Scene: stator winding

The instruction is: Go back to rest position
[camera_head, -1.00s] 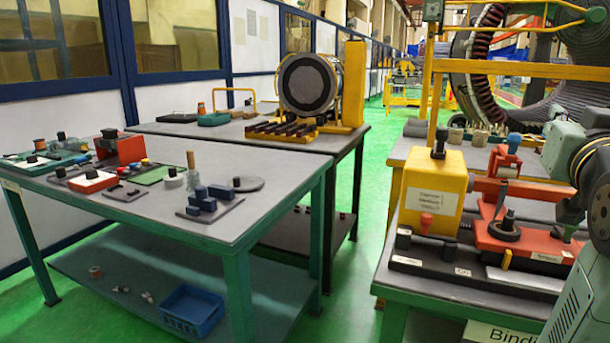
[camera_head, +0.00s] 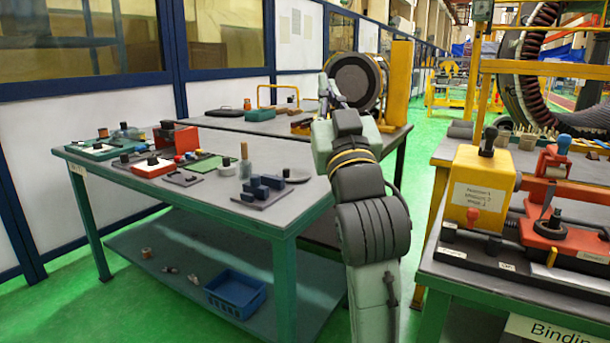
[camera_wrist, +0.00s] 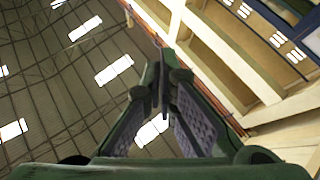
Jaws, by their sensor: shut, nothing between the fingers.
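My gripper (camera_head: 325,86) shows at the top of my grey and pale green arm in the head view, raised in the gap between the left bench and the right bench. In the wrist view the two green fingers (camera_wrist: 163,82) come together at their tips, with nothing between them. Behind the fingers are only the roof, its bright skylights and an upper wall, so my gripper points upward. It is clear of both benches.
The left bench (camera_head: 190,200) carries small tools, blue blocks (camera_head: 263,186) and a red fixture. A blue crate (camera_head: 235,294) sits on its lower shelf. My arm partly hides the back bench with the stator (camera_head: 356,79). The right bench holds a yellow box (camera_head: 483,186).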

